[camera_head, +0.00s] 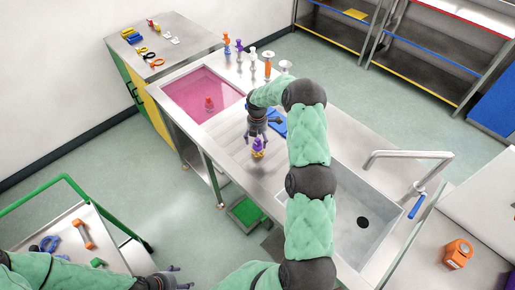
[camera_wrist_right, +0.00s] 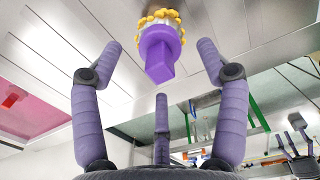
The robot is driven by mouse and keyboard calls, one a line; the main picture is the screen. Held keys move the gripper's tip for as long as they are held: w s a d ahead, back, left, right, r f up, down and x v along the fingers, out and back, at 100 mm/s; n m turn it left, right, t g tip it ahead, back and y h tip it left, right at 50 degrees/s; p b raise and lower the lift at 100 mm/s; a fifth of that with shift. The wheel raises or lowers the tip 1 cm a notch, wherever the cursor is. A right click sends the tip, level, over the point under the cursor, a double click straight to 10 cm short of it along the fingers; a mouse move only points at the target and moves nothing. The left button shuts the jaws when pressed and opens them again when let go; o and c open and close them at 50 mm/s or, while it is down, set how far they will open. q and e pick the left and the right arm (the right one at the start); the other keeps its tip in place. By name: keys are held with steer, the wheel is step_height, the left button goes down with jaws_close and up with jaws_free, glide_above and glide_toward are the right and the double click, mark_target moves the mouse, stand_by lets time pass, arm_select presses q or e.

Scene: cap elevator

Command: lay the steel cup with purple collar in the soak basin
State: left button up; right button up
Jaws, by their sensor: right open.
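A small piece with a purple block-shaped part, a steel-looking band and yellow beads (camera_wrist_right: 160,48) stands on the steel drainboard; it also shows in the head view (camera_head: 258,150). It may be the steel cup with purple collar; I cannot be sure. My right gripper (camera_head: 256,134) is just over it, open. In the right wrist view the purple-grey fingers (camera_wrist_right: 160,60) are spread either side of the piece, apparently not touching it. The soak basin (camera_head: 240,95) holds pink liquid and a small red piece (camera_head: 209,103). My left gripper (camera_head: 180,276) is open and empty at the bottom left.
Several small upright pieces, one with a purple top (camera_head: 239,48), stand along the back counter. A blue item (camera_head: 277,122) lies behind my right gripper. An empty sink (camera_head: 345,235) and tap (camera_head: 410,155) are at the right. Bare drainboard lies between gripper and basin.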

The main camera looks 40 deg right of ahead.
step_height(320, 180, down, 4)
steer(key=shift+d+r, duration=0.1)
steer(key=shift+r, duration=0.15)
jaws_close()
steer(key=shift+r, duration=0.15)
steer(key=shift+r, duration=0.6)
steer(key=s+a+r+b, duration=0.1)
steer(key=s+a+r, duration=0.8)
steer(key=s+r, duration=0.1)
steer(key=shift+s+a+r, duration=0.15)
steer(key=shift+s+r, duration=0.15)
steer(key=shift+r, duration=0.45)
